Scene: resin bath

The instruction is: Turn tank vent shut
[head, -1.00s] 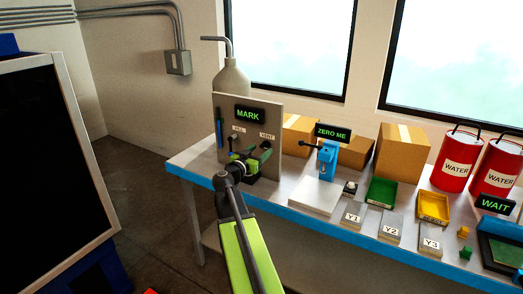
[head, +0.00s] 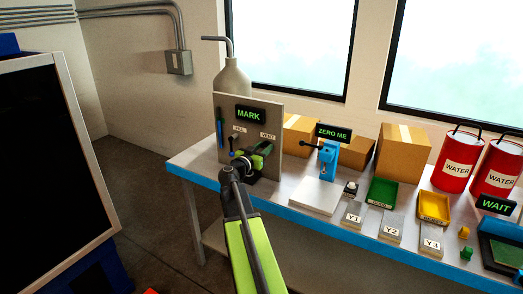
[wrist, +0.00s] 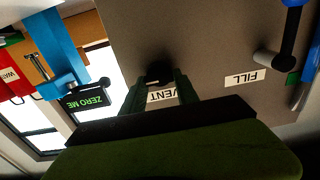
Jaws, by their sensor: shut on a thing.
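The grey panel (head: 275,112) stands at the left end of the bench, with a green MARK display (head: 250,114) on it. The VENT label (head: 267,136) is on its right side, and in the upside-down wrist view my fingers partly cover it. My gripper (wrist: 158,85) is at the panel, its two fingers shut on the dark vent handle (wrist: 158,72) just by that label. In the head view my gripper (head: 261,152) hides most of the handle, so its angle is unclear. The fill handle (wrist: 290,35), with a blue end, is apart from my fingers beside the FILL label (wrist: 245,77).
A grey tank (head: 232,82) with a bent pipe stands behind the panel. To the right are a blue stand (head: 328,160) by the ZERO ME display (head: 332,133), cardboard boxes (head: 401,152), trays and red WATER buckets (head: 459,162). Floor is open left of the bench (head: 190,172).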

